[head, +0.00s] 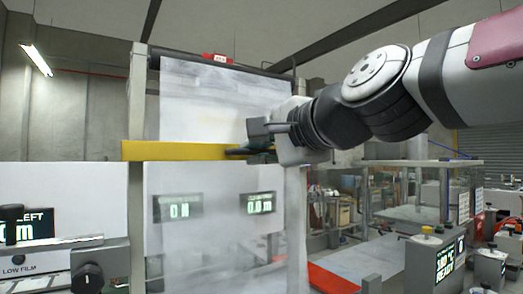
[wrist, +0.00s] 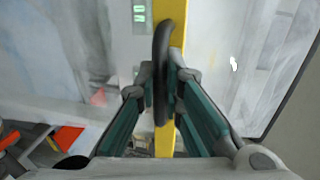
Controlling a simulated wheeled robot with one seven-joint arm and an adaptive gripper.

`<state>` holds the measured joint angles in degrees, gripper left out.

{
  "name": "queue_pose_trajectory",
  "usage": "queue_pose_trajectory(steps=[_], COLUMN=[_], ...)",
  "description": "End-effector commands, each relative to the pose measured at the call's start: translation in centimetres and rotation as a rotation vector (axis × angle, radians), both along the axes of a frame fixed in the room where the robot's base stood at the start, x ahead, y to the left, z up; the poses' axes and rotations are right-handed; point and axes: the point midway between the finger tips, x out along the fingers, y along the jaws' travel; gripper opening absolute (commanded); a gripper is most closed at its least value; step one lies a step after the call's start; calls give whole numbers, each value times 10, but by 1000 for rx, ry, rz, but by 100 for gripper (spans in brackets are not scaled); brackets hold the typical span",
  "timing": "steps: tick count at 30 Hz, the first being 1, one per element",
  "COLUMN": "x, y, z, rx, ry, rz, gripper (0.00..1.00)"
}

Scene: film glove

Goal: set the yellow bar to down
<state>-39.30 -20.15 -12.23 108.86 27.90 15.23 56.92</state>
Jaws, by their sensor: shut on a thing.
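The yellow bar (head: 185,151) lies level across the front of the film frame in the head view, at about mid-height. In the wrist view the yellow bar (wrist: 177,38) runs top to bottom behind a black curved handle (wrist: 163,45). My gripper (wrist: 165,88) has its green-sided fingers closed on this handle, one finger on each side. In the head view my gripper (head: 258,151) is at the right part of the bar and covers that end. The handle is mostly hidden there.
A translucent film sheet (head: 215,105) hangs from a dark roller (head: 190,60) behind the bar. Displays (head: 262,203) show through below. A control box (head: 440,262) and a red-edged table (head: 330,280) stand at lower right. A panel with a black knob (head: 88,277) is at lower left.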

Motion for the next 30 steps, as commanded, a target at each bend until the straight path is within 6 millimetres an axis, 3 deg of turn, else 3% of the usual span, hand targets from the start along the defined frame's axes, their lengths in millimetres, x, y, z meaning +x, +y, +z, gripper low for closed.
queue_pose_trajectory(steps=[3,15,30], x=[2,2,0], y=[0,0,0], z=[-26,-83,-97], rx=[-2,-1,-7], ry=[3,3,11], rz=[1,1,3], gripper=[0,0,0])
